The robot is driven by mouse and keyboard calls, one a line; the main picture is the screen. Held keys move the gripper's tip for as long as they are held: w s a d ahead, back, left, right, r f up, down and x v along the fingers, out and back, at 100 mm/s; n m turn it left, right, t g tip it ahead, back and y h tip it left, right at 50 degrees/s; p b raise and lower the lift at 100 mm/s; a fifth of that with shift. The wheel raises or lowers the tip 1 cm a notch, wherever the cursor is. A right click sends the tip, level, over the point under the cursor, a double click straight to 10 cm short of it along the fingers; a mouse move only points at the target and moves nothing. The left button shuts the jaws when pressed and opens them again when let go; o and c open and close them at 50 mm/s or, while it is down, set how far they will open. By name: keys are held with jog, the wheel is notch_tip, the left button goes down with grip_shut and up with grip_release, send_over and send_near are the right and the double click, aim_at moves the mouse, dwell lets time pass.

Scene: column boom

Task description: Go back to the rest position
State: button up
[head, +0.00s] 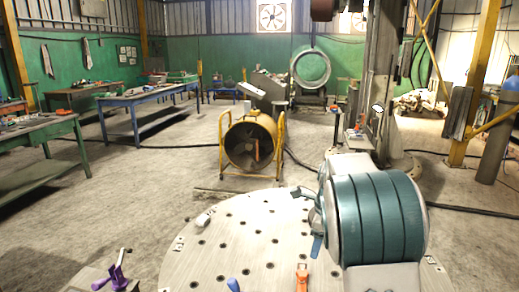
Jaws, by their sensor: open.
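A round pale metal table (215,252) with rows of holes fills the bottom middle. A large teal ribbed drum-shaped thing (380,218) with pale grey ends sits at its right side. A small grey and blue part (316,243) shows at the drum's left.
On the round table lie a whitish piece (204,217), an orange tool (301,278) and a blue handle (233,284). A purple tool (117,275) stands at the lower left. A yellow-framed fan (252,143) stands behind. Green (40,133) and blue (135,100) benches line the left; open floor lies between.

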jog(key=s+a+r+n+t+h, duration=0.1)
jog(key=s+r+n+t, duration=0.1)
jog(key=s+n, duration=2)
jog(key=s, duration=0.5)
jog(key=shift+s+a+r, duration=0.15)
jog(key=shift+s+a, duration=0.1)
jog(key=shift+s, duration=0.15)
